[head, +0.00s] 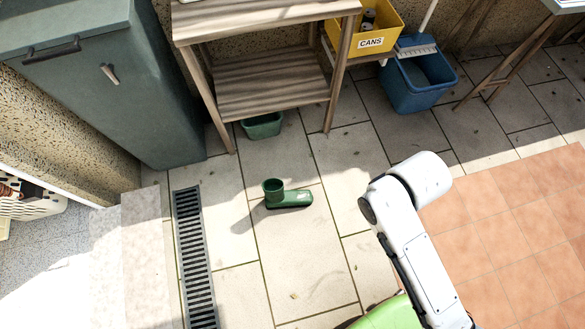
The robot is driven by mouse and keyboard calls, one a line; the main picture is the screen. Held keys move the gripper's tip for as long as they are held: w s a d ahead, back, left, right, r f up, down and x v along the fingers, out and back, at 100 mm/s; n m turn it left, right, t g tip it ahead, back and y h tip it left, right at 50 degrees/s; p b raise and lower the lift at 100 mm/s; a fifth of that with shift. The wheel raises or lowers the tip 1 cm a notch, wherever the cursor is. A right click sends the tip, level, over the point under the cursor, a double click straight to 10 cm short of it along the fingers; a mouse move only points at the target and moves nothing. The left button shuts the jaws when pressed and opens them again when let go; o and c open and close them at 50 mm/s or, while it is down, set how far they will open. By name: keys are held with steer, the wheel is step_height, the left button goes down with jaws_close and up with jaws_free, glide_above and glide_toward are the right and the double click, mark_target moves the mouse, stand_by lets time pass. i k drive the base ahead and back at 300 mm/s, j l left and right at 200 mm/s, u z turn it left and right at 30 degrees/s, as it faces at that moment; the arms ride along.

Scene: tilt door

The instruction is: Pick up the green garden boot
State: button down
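A drain grate (194,258) runs left of the boot. Behind stand a wooden shelf table (262,87), a green tub (263,126), a grey-green bin (110,75), a yellow cans box (372,28) and a blue bucket (418,82). The tiles around the boot are clear.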

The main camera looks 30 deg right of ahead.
mark_target(276, 199)
steer(key=k+j, duration=0.2)
steer(key=k, duration=0.35)
steer(key=i+j, duration=0.8)
steer(key=i+j+z, duration=0.1)
steer(key=i+j, duration=0.7)
steer(key=j, duration=0.1)
